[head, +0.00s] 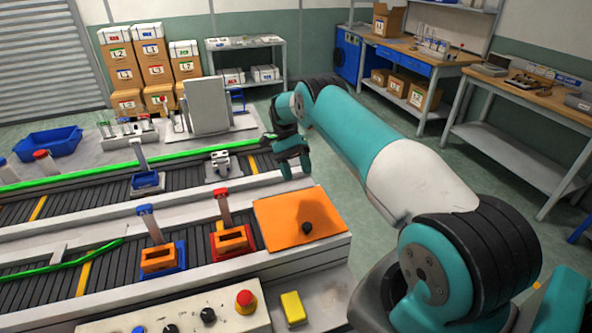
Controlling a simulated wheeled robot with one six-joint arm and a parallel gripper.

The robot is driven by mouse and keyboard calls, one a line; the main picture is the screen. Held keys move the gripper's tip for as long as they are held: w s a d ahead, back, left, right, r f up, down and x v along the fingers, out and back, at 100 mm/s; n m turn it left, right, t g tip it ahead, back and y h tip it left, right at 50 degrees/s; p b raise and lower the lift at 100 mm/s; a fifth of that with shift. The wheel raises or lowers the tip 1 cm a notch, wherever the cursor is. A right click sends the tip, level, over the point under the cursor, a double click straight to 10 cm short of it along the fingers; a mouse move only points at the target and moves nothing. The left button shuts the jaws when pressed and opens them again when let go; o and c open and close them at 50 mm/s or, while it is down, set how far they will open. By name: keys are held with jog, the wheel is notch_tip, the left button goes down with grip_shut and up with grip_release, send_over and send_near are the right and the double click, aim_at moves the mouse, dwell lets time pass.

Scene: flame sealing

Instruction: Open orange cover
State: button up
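The orange cover (284,216) is a flat panel with a black knob (306,228) near its middle. It lies shut, as far as I can see, at the right end of the conveyor line. My gripper (296,171) is above and behind the cover's far edge, pointing down.
Left of the cover are an orange block in a red holder (250,237) and another in a blue holder (181,262). In front are a control panel (180,318) with a red button (245,301) and a yellow box (293,308). A grey upright panel (207,105) stands behind the conveyors.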

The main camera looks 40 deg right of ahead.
jog(key=shift+r, duration=0.1)
notch_tip(320, 180, up, 20)
jog(key=p, duration=0.3)
jog(key=shift+p, duration=0.4)
dwell(0.4)
